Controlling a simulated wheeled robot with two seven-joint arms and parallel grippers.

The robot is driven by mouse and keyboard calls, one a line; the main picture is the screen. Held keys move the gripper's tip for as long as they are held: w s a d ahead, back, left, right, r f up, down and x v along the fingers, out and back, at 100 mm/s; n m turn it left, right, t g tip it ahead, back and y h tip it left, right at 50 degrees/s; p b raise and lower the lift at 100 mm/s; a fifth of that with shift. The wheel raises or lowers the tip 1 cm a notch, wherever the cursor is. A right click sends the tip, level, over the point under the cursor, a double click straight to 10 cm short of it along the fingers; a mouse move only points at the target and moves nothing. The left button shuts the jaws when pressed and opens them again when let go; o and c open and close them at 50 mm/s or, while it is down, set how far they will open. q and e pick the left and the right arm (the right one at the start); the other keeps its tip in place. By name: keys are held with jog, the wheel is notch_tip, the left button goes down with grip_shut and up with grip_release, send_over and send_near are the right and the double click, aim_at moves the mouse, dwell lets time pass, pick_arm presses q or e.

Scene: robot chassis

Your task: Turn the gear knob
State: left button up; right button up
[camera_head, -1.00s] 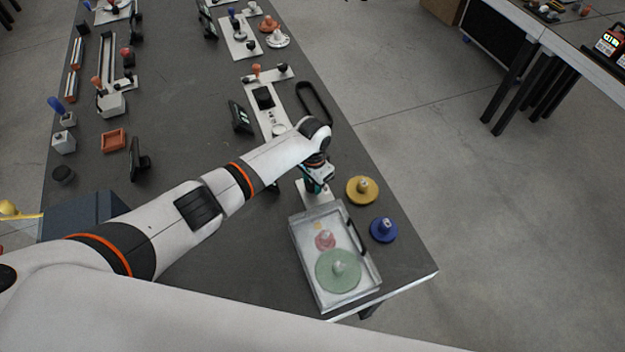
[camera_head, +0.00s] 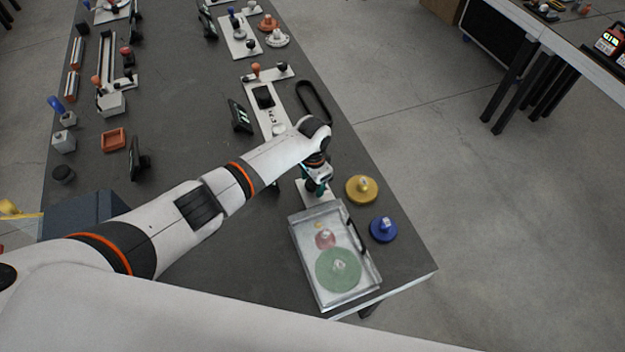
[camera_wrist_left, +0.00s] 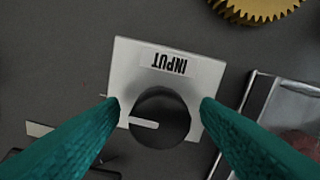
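The gear knob (camera_wrist_left: 159,118) is a round black dial with a white pointer line. It sits on a white plate (camera_wrist_left: 140,62) labelled "INPUT", which reads upside down in the left wrist view. The pointer aims to the left in that view. My left gripper (camera_wrist_left: 158,101) is open, with one teal finger on each side of the knob and gaps visible between. In the head view my left gripper (camera_head: 318,188) is over the white plate (camera_head: 327,194), and hides the knob. My right gripper is not in view.
A clear-lidded tray (camera_head: 343,290) holding a green gear (camera_head: 325,277) lies just in front of the plate. A yellow gear (camera_head: 353,193) and a blue gear (camera_head: 376,232) lie to its right, near the table edge. More panels and knobs stand farther back.

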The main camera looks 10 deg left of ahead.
pick_arm(q)
notch_tip(320, 180, up, 12)
dwell(0.7)
dwell(0.4)
